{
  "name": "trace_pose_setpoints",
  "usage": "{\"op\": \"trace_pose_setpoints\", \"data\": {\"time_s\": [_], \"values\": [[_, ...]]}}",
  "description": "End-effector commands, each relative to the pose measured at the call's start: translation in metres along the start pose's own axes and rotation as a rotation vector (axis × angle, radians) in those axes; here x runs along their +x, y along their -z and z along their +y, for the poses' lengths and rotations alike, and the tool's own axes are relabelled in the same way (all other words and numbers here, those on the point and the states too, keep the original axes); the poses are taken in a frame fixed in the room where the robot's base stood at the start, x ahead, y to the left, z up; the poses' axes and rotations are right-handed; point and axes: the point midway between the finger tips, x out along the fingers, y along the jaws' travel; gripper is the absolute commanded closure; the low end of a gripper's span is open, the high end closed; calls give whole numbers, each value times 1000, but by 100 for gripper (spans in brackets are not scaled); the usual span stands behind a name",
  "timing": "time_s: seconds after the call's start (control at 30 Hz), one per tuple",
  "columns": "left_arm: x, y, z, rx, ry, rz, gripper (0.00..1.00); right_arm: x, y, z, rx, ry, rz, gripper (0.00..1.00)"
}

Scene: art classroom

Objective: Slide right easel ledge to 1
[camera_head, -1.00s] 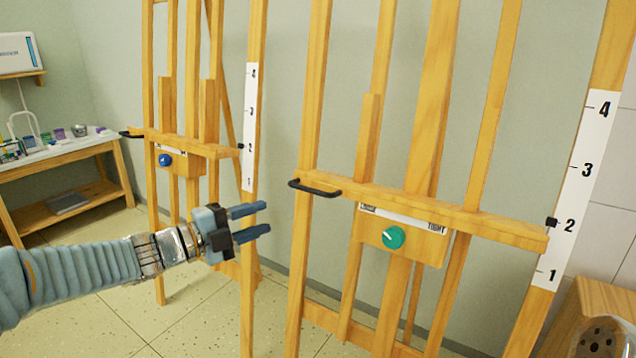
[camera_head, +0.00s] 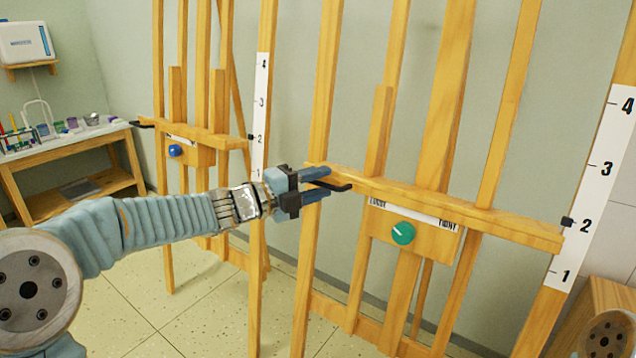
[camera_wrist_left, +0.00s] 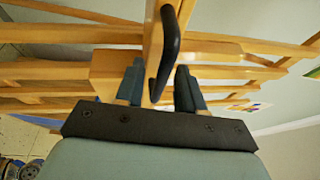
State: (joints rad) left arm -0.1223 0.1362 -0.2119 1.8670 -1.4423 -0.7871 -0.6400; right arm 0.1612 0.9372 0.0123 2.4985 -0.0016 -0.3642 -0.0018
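The right easel's wooden ledge (camera_head: 450,208) runs across the easel, with its black pointer (camera_head: 567,222) beside the 2 on the white number scale (camera_head: 596,195). A black handle (camera_head: 340,186) sits at the ledge's left end. A green knob (camera_head: 403,233) is on the panel under the ledge. My left gripper (camera_head: 322,183) is open at the handle. In the left wrist view the black handle (camera_wrist_left: 168,50) reaches down between the two parted fingers (camera_wrist_left: 158,88); I cannot tell whether either finger touches it. My right gripper is not in view.
The left easel stands behind my left arm, with its own ledge (camera_head: 195,134), blue knob (camera_head: 175,151) and scale (camera_head: 260,110). A side table (camera_head: 70,145) with art supplies is at the far left. A wooden box (camera_head: 610,290) is at the lower right.

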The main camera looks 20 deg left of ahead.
Motion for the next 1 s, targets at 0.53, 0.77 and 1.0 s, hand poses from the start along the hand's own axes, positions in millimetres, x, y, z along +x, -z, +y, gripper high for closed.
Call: {"op": "trace_pose_setpoints", "data": {"time_s": [0.53,0.77,1.0], "values": [[1,0,0,-1,0,0,100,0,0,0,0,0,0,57],[1,0,0,-1,0,0,100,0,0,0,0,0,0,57],[-1,0,16,-2,-1,-1,100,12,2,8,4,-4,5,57]]}}
